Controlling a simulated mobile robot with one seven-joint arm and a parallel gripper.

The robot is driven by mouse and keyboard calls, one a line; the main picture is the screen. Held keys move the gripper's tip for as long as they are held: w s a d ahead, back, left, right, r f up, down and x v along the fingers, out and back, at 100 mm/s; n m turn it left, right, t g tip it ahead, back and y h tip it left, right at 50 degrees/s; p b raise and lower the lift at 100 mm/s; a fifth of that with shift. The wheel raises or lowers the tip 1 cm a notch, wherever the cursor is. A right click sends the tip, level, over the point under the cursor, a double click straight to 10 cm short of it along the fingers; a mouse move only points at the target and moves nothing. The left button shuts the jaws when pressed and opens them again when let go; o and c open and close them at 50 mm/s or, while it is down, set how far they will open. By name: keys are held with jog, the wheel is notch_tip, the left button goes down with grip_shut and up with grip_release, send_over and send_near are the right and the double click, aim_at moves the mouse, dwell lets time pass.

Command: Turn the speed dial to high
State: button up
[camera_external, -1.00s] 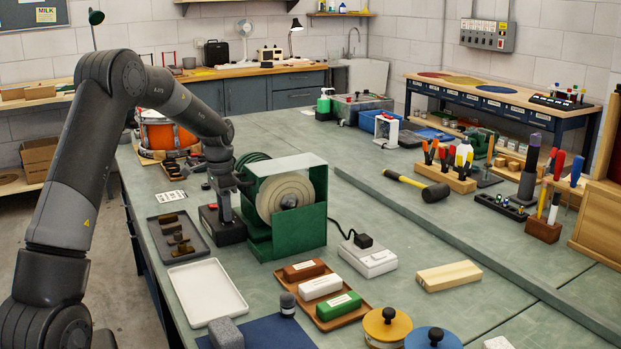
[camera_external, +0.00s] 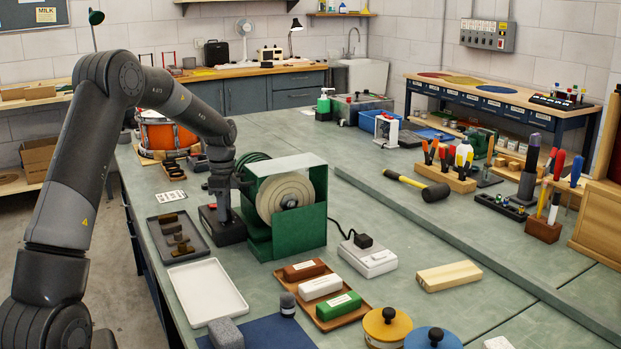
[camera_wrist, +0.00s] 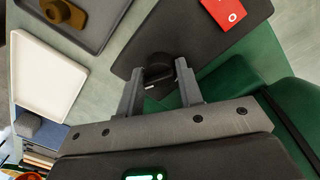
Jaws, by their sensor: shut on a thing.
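The speed dial (camera_wrist: 158,72) is a dark round knob on a black control box (camera_wrist: 140,40), seen in the wrist view. My gripper (camera_wrist: 157,85) has its two fingers on either side of the dial, shut on it. In the external view my gripper (camera_external: 222,208) points down onto the black box (camera_external: 232,232), left of the green buffing machine (camera_external: 285,215) with its pale wheel. The dial is hidden there by my gripper, and its pointer and marks cannot be made out in either view.
A red label or button plate (camera_wrist: 222,12) sits on the box beside the dial. A dark tray (camera_external: 160,246) with brown pieces and a white tray (camera_external: 207,318) lie left and in front. The green guard stands close on the right.

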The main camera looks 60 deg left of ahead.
jog(key=shift+a+r, duration=0.15)
jog(key=o, duration=0.9)
jog(key=shift+o, duration=0.2)
notch_tip(320, 180, up, 11)
jog(key=shift+w+a+f, duration=0.15)
jog(key=shift+w+f, duration=0.05)
